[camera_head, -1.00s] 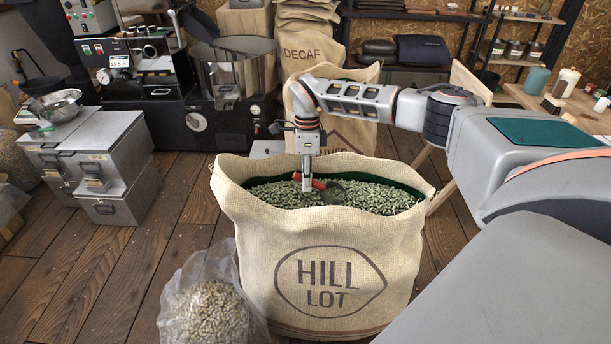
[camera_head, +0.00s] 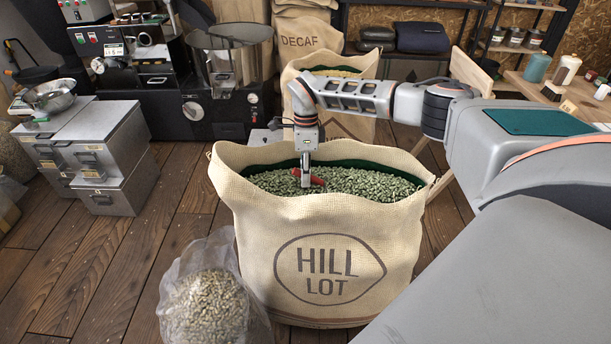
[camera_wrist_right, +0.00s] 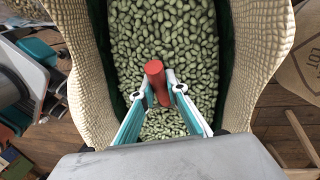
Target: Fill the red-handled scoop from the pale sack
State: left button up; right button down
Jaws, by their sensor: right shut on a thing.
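The pale sack (camera_head: 250,215) marked HILL LOT stands open in front of me, filled with green beans (camera_head: 365,182). Its cream rim and dark green lining also show in the right wrist view (camera_wrist_right: 262,45). My right gripper (camera_head: 306,183) points down inside the sack mouth, at the beans. It is shut on the red handle of the scoop (camera_head: 317,181). In the right wrist view the red handle (camera_wrist_right: 155,80) sits between the two fingertips (camera_wrist_right: 160,92). The scoop's bowl is not visible in either view; it seems to be under the beans. My left gripper is not in view.
A clear bag of pale beans (camera_head: 207,305) stands at the sack's front left. A DECAF sack (camera_head: 305,42) and another open sack (camera_head: 345,66) stand behind. Metal drawer boxes (camera_head: 105,160) are at left, the roaster (camera_head: 215,105) at back. Wooden floor lies between.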

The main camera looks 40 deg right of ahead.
jog(key=shift+w+r+g+h+p, duration=0.15)
jog(key=shift+r+g+h+p, duration=0.15)
jog(key=shift+r, duration=0.2)
jog(key=shift+r+g+h, duration=0.4)
jog(key=shift+h, duration=0.1)
jog(key=shift+r+g+h, duration=0.6)
jog(key=shift+h, duration=0.1)
